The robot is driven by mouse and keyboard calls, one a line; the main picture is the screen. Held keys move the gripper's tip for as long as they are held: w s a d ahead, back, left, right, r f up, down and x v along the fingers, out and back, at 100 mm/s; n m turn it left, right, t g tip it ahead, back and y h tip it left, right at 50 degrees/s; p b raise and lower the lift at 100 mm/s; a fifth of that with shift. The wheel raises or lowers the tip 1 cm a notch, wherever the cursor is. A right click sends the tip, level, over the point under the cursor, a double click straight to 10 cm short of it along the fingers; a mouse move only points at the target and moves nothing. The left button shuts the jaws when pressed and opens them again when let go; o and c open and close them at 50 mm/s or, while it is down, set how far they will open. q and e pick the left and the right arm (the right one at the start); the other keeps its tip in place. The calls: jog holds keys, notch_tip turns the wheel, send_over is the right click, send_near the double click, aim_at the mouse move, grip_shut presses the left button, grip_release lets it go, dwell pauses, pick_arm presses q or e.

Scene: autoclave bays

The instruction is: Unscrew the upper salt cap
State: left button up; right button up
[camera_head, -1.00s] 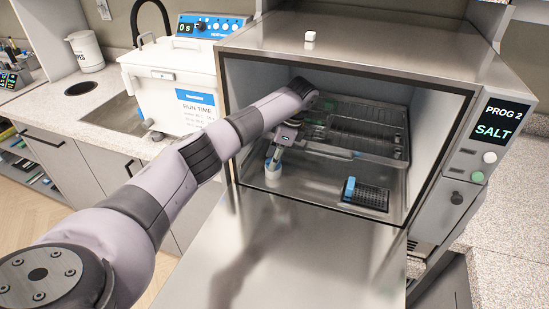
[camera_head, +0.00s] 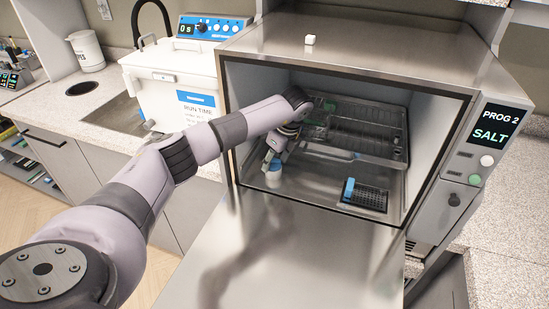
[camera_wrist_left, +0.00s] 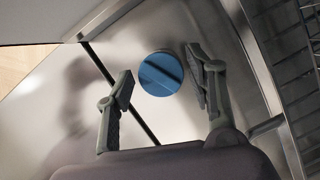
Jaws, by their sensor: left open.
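The blue salt cap (camera_wrist_left: 161,74) is round with a raised bar across its top. In the left wrist view it lies between and slightly beyond the two fingertips. In the head view the cap (camera_head: 275,165) sits on a pale round body (camera_head: 273,179) at the front left of the chamber floor. My left gripper (camera_head: 274,157) reaches into the chamber from above. In the left wrist view my left gripper (camera_wrist_left: 160,88) is open, its fingers on either side of the cap with visible gaps. Whether the fingertips are level with the cap is unclear. My right gripper is not in view.
The steel chamber (camera_head: 235,115) is open, its door (camera_head: 270,265) lowered in front. A wire rack (camera_head: 375,130) stands at the back right, and a dark basket with a blue part (camera_head: 370,197) on the floor at right. The panel (camera_head: 492,130) reads "PROG 2 SALT".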

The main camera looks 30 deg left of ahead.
pick_arm(q)
jog(key=m+t, duration=0.1)
jog(key=m, duration=0.2)
jog(key=shift+s+m, duration=0.1)
jog(key=shift+m, duration=0.3)
jog(key=m+b, duration=0.1)
jog(key=m, duration=0.2)
jog(key=shift+t+h+b, duration=0.3)
jog(key=shift+t+h, duration=0.1)
jog(key=m+t+h+b, duration=0.1)
jog(key=m, duration=0.4)
jog(key=shift+a+f+b, duration=0.15)
jog(key=shift+b, duration=0.25)
jog(key=shift+m+h, duration=0.4)
jog(key=shift+m, duration=0.8)
jog(key=c, duration=1.1)
jog(key=shift+n+y, duration=0.5)
jog(key=shift+n, duration=1.3)
